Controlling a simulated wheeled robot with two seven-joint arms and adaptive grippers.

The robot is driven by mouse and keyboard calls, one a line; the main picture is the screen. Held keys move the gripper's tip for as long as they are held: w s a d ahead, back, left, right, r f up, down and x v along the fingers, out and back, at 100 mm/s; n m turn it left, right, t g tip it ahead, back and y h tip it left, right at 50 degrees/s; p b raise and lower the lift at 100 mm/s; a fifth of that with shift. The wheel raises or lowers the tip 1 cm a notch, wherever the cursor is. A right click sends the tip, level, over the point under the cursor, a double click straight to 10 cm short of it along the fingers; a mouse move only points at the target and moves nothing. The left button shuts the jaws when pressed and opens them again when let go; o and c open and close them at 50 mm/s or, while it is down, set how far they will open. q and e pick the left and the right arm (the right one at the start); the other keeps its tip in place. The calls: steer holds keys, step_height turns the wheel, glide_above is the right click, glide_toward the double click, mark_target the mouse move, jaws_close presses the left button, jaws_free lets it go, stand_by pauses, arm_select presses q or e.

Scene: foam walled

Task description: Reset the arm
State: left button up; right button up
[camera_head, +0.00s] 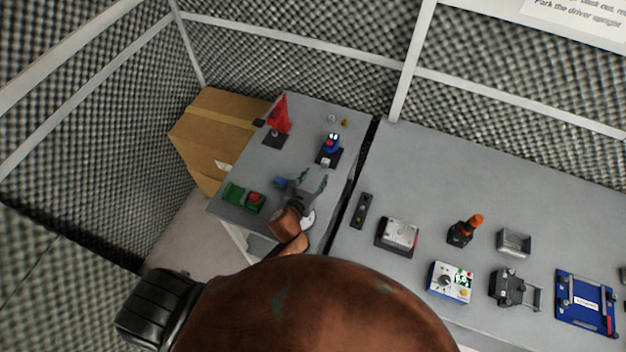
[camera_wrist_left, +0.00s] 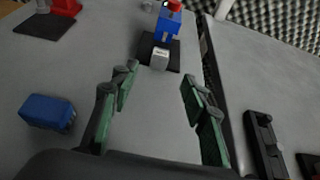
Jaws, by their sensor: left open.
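My left gripper (camera_head: 306,184) hangs over the front part of the left table (camera_head: 305,130). Its fingers are spread apart and empty, and they also show in the left wrist view (camera_wrist_left: 158,85). A blue device with a red top (camera_head: 331,143) stands on a black base beyond the fingertips; it shows at the top of the wrist view (camera_wrist_left: 168,22). A small blue block (camera_head: 281,182) lies just left of the gripper and shows at the left of the wrist view (camera_wrist_left: 47,113). My right gripper is not in view.
A cardboard box (camera_head: 205,140) stands at the left, near foam walls.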

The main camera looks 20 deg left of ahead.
arm_select(q)
steer(key=shift+v, duration=0.95)
steer(key=shift+r, duration=0.15)
